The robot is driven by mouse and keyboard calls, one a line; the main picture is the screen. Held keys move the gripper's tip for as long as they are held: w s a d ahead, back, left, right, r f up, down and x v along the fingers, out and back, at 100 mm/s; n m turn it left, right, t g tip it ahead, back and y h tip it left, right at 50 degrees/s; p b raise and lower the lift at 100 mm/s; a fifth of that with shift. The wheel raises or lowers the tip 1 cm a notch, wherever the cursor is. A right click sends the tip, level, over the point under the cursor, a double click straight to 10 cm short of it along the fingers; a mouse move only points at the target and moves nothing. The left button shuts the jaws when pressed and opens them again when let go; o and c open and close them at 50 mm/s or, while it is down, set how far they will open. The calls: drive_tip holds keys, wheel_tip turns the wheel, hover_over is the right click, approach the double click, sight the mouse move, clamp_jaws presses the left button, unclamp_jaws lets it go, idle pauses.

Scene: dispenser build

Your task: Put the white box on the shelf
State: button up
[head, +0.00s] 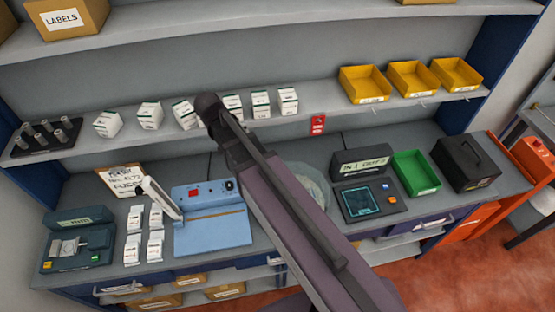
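Several small white boxes with dark green trim stand in a row on the middle shelf (330,108), from a left box (107,124) to a right box (288,100). Some sit at an angle, and my arm partly covers the row's middle. More small white boxes (134,220) stand in a cluster on the counter, left of a blue machine. I cannot tell which white box the task means. My arm reaches up from the lower right, its dark joint in front of the shelf row. No gripper fingers show, so I cannot see whether anything is held.
Yellow bins (366,84) fill the shelf's right end; a dark rack (45,138) stands at its left end. The counter holds a clipboard (122,180), the blue machine (212,217), a dark terminal (366,200), a green bin (416,174) and a black case (465,164).

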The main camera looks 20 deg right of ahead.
drive_tip(key=s+d+f+n+g+y, duration=0.1)
drive_tip(key=s+d+y, duration=0.3)
drive_tip(key=s+d, duration=0.6)
drive_tip(key=shift+s+d+f+n+g, duration=0.15)
drive_tip(key=shift+s+d+n+g, duration=0.35)
drive_tip(key=shift+s, duration=0.65)
drive_tip(key=shift+a, duration=0.1)
